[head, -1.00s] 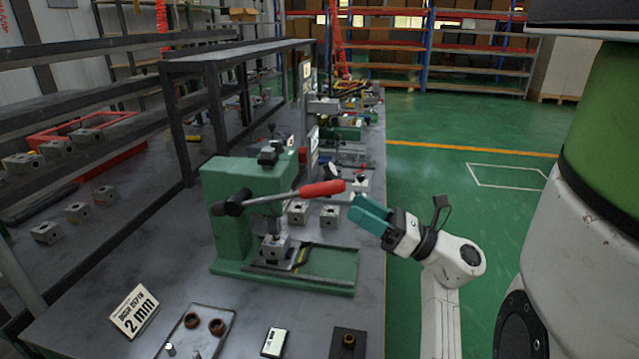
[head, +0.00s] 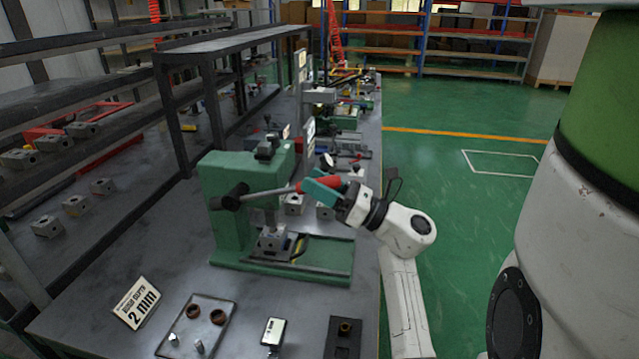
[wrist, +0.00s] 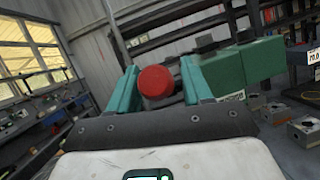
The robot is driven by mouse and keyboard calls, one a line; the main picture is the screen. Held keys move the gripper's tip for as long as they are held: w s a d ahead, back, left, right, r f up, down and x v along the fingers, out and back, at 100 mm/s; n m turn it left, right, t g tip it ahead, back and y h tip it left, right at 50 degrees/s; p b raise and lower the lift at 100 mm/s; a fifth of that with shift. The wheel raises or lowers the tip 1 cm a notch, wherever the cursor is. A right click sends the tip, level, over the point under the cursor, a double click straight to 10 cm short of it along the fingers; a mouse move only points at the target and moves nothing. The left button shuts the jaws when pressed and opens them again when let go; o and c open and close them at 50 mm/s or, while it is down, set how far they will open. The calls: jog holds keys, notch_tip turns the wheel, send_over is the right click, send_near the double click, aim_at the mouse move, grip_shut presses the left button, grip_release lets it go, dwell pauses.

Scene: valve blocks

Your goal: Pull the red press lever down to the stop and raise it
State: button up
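The green press (head: 228,222) stands on the grey bench. Its lever, with a red grip (head: 333,181) on a metal rod, points right from a black hub, close to level and slightly raised at its tip. My gripper (head: 322,190) is at the red grip, its teal fingers partly covering it. In the wrist view, the round red end of the grip (wrist: 155,81) lies between the two spread fingers, with a small gap at the left finger. Contact on the right side is unclear. A grey block (head: 271,239) sits under the press ram.
A "2 mm" sign (head: 137,302), a tray (head: 226,312) with brown rings and pins, a small device (head: 273,332) and a dark plate (head: 343,345) lie in front of the press. Grey blocks stand behind it. A black rack (head: 178,130) rises at left.

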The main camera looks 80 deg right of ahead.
grip_shut()
jog(key=shift+d+r, duration=0.1)
jog(key=shift+r, duration=0.05)
dwell(0.4)
